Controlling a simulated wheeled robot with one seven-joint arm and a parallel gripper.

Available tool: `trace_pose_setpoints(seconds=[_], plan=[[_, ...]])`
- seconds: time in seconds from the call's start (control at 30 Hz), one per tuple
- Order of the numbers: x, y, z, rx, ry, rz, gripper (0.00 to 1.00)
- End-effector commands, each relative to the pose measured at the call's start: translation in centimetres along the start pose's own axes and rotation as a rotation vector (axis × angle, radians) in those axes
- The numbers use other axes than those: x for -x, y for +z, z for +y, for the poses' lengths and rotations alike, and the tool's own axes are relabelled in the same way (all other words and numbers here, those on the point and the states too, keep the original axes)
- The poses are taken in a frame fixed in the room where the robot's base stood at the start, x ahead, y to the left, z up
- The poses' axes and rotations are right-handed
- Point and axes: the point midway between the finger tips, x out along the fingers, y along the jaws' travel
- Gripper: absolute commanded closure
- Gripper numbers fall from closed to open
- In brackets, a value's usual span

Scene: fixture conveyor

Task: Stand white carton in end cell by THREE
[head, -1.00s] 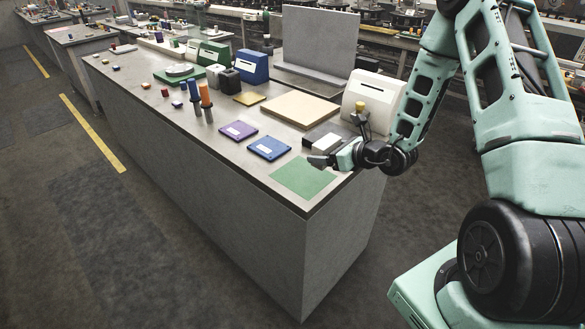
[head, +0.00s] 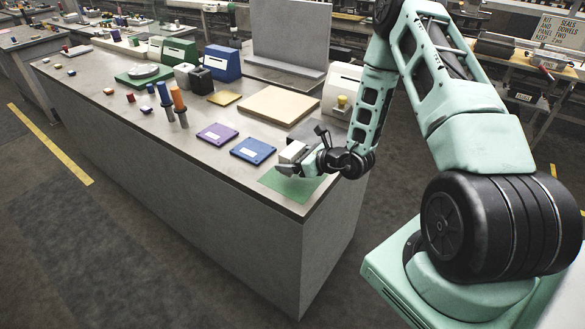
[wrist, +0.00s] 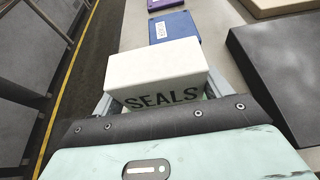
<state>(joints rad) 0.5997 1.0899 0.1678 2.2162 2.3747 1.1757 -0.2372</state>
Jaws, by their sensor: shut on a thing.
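The white carton (wrist: 155,72) fills the middle of the wrist view, with SEALS in dark letters on the face toward me. My gripper (wrist: 158,92) is shut on it, one finger at each side. In the head view the white carton (head: 293,152) shows small at the tip of my gripper (head: 293,166), near the green mat (head: 290,186) at the counter's near corner. I cannot tell how high it is above the counter. No cell marked THREE can be made out.
A blue plate (head: 253,150) and a purple plate (head: 217,134) lie left of the mat. Blue and orange-topped pegs (head: 179,104) stand farther left. A tan board (head: 279,105) lies behind. A sign with small print (head: 557,32) stands at the upper right.

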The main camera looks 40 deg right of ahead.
Motion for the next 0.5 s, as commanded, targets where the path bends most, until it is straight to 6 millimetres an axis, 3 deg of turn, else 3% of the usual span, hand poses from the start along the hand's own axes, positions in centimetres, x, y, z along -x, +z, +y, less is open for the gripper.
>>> trace_pose_setpoints(seconds=[0.3,0.5], plan=[[-1.4,-3.3,0.1,-0.001,0.001,0.0,0.47],[-1.6,-3.7,0.1,0.0,0.001,0.0,0.47]])
